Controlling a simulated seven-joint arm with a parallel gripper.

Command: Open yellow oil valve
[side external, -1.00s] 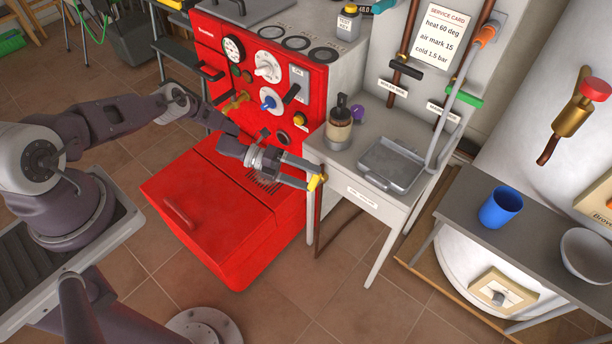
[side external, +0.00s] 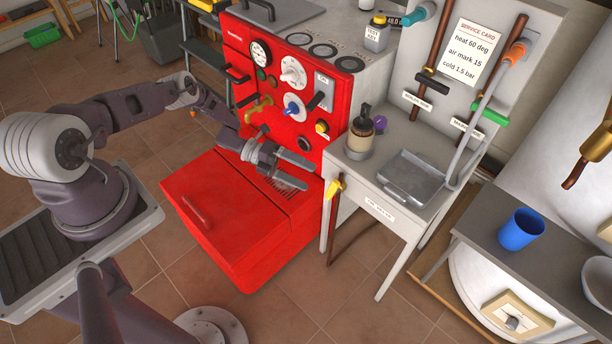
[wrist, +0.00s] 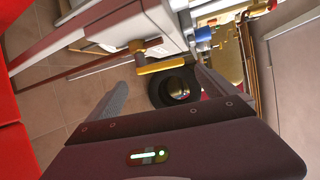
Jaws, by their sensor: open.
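The yellow oil valve handle (side external: 335,188) sits on a thin brown pipe (side external: 331,232) by the front left leg of the grey side table. In the wrist view, the yellow handle (wrist: 162,66) lies ahead of my fingers, close to the gap between them. My gripper (side external: 307,175) is open and empty, to the left of the handle and apart from it in the side view. Its two fingers also show in the wrist view (wrist: 162,84), spread wide.
The red boiler (side external: 285,95) stands behind my gripper, with its protruding red lower box (side external: 225,215) below. The grey table (side external: 375,185) carries a bottle (side external: 361,130) and a metal tray (side external: 412,177). Floor in front of the table is clear.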

